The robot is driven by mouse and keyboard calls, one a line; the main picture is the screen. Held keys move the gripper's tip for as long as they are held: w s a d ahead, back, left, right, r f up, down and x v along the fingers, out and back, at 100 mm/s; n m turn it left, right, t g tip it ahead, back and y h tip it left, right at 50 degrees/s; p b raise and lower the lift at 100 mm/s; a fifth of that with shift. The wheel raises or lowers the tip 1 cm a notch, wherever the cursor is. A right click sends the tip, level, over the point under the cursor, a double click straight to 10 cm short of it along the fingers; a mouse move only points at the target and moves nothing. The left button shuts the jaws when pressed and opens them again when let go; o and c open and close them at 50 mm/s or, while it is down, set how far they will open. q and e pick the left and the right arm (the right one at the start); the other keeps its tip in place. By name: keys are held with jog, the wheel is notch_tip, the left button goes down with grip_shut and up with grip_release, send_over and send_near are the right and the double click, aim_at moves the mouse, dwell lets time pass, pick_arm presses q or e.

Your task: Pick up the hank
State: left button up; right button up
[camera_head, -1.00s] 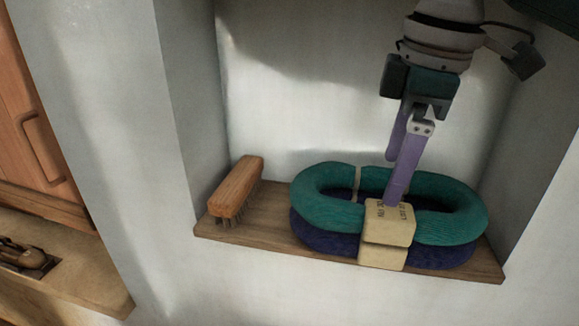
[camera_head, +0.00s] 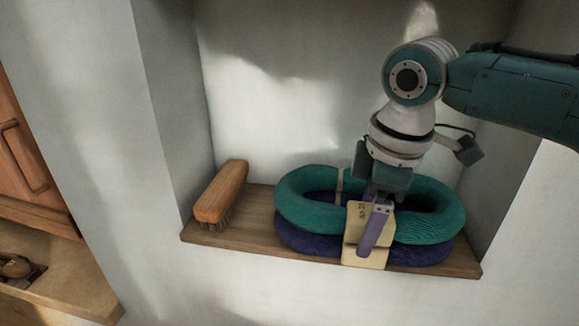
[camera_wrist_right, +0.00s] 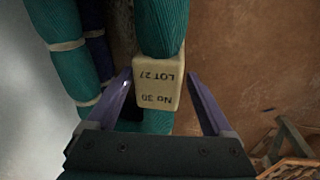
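A teal hank (camera_head: 300,193) lies on top of a navy hank (camera_head: 308,240) on a wooden shelf in a wall niche. A cream label band, lettered "No 30 LOT 27", wraps the teal hank's near side; it also shows in the right wrist view (camera_wrist_right: 158,88). My right gripper (camera_head: 374,224) points down over this near side, one purple finger in front of the label; the other is hidden in the head view. In the right wrist view the right gripper (camera_wrist_right: 160,76) is open, its fingers on either side of the label, with gaps showing. My left gripper is not in view.
A wooden brush (camera_head: 221,192) lies on the left of the shelf (camera_head: 250,229). The niche walls stand close at left and right. A wooden cabinet and ledge (camera_head: 75,290) are at the far left.

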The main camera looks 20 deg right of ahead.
grip_shut()
dwell(0.5)
jog(key=shift+r, duration=0.1)
